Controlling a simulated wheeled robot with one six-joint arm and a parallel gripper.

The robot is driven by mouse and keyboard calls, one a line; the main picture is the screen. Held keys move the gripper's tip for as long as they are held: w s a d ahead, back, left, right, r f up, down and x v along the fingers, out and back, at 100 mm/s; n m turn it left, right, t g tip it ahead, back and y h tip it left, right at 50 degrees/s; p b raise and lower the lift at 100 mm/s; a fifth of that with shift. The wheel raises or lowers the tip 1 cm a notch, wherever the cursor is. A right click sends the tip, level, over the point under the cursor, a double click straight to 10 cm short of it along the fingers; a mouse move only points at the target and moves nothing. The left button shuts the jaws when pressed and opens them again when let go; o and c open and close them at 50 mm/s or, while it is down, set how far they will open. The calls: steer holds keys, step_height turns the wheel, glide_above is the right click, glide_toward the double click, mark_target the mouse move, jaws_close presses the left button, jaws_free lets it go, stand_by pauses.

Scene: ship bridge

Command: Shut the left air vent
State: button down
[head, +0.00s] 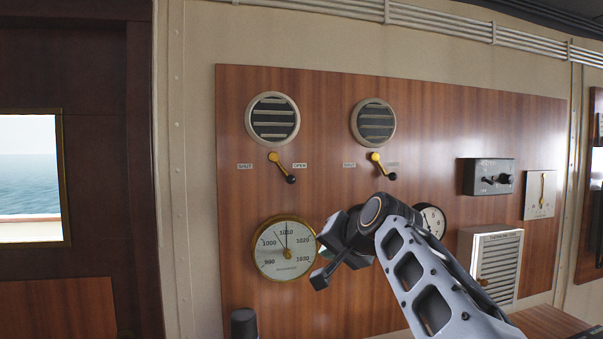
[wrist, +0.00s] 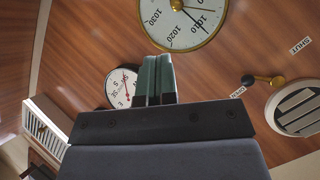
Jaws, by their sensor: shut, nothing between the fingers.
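The left air vent (head: 273,120) is a round grille with dark slats on the wooden panel. Its brass lever (head: 280,164) with a black knob hangs below it, tilted down to the right, on the side of the OPEN label (head: 300,165). The SHUT label (head: 245,166) is left of it. In the wrist view the vent (wrist: 298,108) and lever (wrist: 264,80) appear turned over at the right. My gripper (head: 323,250) is below and right of the lever, beside the barometer, apart from the lever. Its fingers (wrist: 158,78) are shut and empty.
A second vent (head: 373,121) with a similar lever (head: 380,164) is to the right. The barometer (head: 285,249) is below the left vent. A small dial (head: 433,220), partly behind my arm, and a louvred box (head: 497,262) are at right. The panel between lever and barometer is clear.

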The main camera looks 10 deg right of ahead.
steer(key=w+d+r+m+t+y+p, duration=0.1)
steer(key=w+d+r+t, duration=0.1)
steer(key=r, duration=0.6)
steer(key=w+d+r+m+t, duration=0.1)
steer(key=r+t, duration=0.1)
steer(key=r, duration=0.7)
steer(key=p, duration=0.4)
glide_toward(282, 168)
step_height(282, 168, down, 3)
steer(key=w+d, duration=0.3)
steer(key=shift+w+a+f, duration=0.15)
steer(key=shift+a+f, duration=0.05)
steer(key=shift+a, duration=0.6)
steer(key=shift+f, duration=0.2)
steer(key=shift+a+f+m+y+b, duration=0.1)
steer(key=shift+m+y+b, duration=0.2)
steer(key=shift+m+b, duration=0.1)
